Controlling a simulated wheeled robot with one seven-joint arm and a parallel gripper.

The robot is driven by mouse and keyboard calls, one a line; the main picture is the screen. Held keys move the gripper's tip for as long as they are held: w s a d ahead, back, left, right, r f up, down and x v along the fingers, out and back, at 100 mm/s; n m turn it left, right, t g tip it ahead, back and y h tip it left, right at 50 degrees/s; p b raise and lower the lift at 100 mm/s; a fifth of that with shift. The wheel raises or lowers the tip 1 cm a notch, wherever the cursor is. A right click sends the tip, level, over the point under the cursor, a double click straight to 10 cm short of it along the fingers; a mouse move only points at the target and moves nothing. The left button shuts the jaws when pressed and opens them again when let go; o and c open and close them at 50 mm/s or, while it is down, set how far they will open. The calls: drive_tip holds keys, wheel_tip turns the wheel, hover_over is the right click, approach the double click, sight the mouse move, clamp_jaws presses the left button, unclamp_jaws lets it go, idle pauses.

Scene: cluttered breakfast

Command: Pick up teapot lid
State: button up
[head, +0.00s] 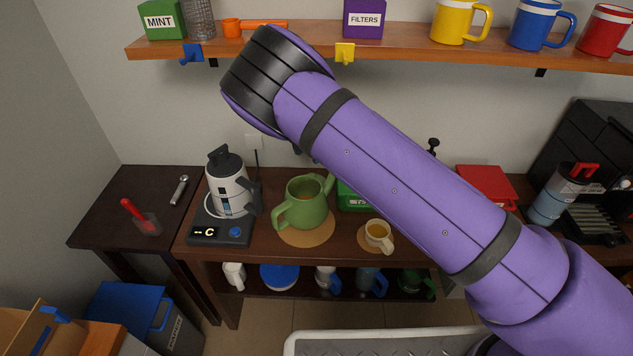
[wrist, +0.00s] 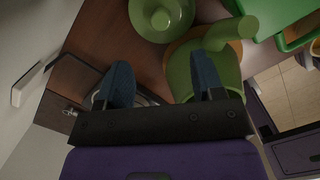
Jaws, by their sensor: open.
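The teapot lid (wrist: 143,17), green and round with a knob, shows at the top of the wrist view, on the dark wooden surface beside the teapot. I cannot make it out in the head view, where my arm covers part of the counter. The green teapot (head: 304,207) sits on a round tan mat, its top uncovered. It also shows in the wrist view (wrist: 228,68), partly behind a finger. My gripper (wrist: 162,80) is open and empty, its two blue fingers spread apart, with the lid beyond the fingertips. In the head view my arm hides most of it.
A white kettle (head: 226,183) on its base stands left of the teapot. A cup of tea (head: 378,235) is to the right. A green box (head: 352,197) is behind, partly covered by my arm. A wall shelf (head: 400,42) with mugs and boxes runs above.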

hover_over(312, 175)
drive_tip(key=f, duration=0.5)
drive_tip(key=shift+s+a, duration=0.25)
drive_tip(key=shift+s, duration=0.05)
drive_tip(key=shift+w+d+f, duration=0.1)
drive_tip(key=shift+w+f, duration=0.05)
drive_tip(key=shift+f, duration=1.3)
drive_tip(key=shift+w+f, duration=0.1)
drive_tip(key=shift+f, duration=1.3)
drive_tip(key=c, duration=1)
